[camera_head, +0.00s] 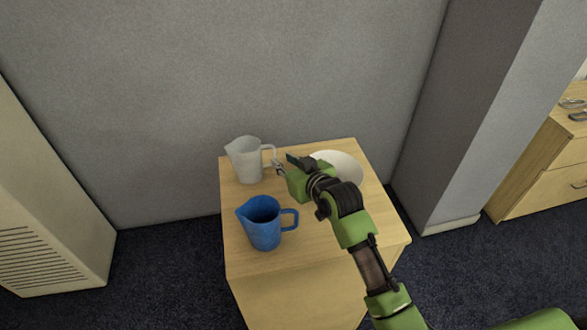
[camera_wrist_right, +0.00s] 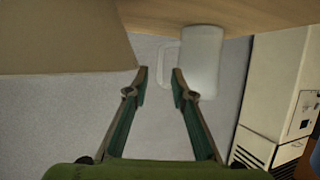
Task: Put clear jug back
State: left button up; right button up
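The clear jug (camera_head: 247,160), pale and translucent, stands upright at the back left of a small wooden table (camera_head: 312,222). Its handle points right, toward my right gripper (camera_head: 279,167). In the right wrist view the jug (camera_wrist_right: 203,58) appears upside down, with its handle between the directions of the two fingertips. The right gripper (camera_wrist_right: 160,76) is open there, with a gap between the fingers and nothing clearly held. It is at or just short of the handle; I cannot tell if they touch. My left gripper is not in view.
A blue jug (camera_head: 264,225) stands at the front left of the table, handle to the right. A white bowl (camera_head: 345,166) is at the back right, partly hidden by my right arm. A grey wall (camera_head: 210,80) is close behind the table.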

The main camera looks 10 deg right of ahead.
jog(key=shift+v, duration=2.7)
